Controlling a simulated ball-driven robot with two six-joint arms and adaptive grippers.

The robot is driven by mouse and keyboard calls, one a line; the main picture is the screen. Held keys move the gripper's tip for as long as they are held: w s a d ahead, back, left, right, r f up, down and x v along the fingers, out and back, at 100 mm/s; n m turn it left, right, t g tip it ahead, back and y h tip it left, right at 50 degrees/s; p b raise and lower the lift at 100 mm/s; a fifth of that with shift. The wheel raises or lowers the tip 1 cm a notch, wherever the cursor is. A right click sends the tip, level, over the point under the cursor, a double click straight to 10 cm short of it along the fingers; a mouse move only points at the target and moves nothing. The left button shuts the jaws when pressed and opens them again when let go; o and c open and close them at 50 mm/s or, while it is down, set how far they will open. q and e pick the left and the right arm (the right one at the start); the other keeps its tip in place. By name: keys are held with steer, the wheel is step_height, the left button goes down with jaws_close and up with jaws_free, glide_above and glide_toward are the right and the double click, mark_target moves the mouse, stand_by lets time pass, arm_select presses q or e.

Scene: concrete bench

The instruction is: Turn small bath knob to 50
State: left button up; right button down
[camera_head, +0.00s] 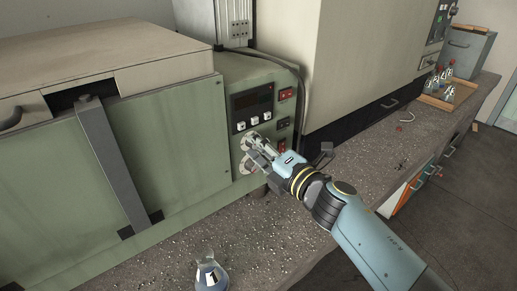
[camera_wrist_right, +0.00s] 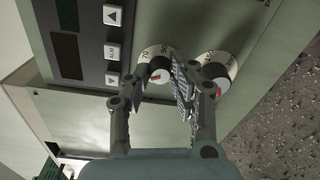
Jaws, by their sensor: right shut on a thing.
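The knob with the dial marked 70 and 90 (camera_wrist_right: 159,66) is on the green control panel (camera_head: 238,86), nearer the buttons. It sits between the fingertips of my right gripper (camera_wrist_right: 165,75), which is shut on it; the fingers partly cover it. A red mark shows on it, but the exact setting cannot be read. In the head view my right gripper (camera_head: 259,147) reaches the panel from the right. A second knob (camera_wrist_right: 217,70), with larger numbers, sits beside the right finger; it also shows in the head view (camera_head: 246,165). My left gripper is not in view.
White buttons (camera_wrist_right: 112,51) and a dark display (camera_head: 252,101) are close to the knobs. Red switches (camera_head: 286,94) line the panel's right side. A flask (camera_head: 210,273) stands on the bench (camera_head: 270,240) in front. A wooden tray (camera_head: 446,92) with flasks is far right.

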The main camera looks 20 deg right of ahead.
steer(key=shift+f, duration=0.15)
steer(key=shift+s, duration=0.1)
stand_by(0.3)
steer(key=c, duration=1.1)
jaws_free()
steer(key=shift+c, duration=0.2)
steer(key=v, duration=1.2)
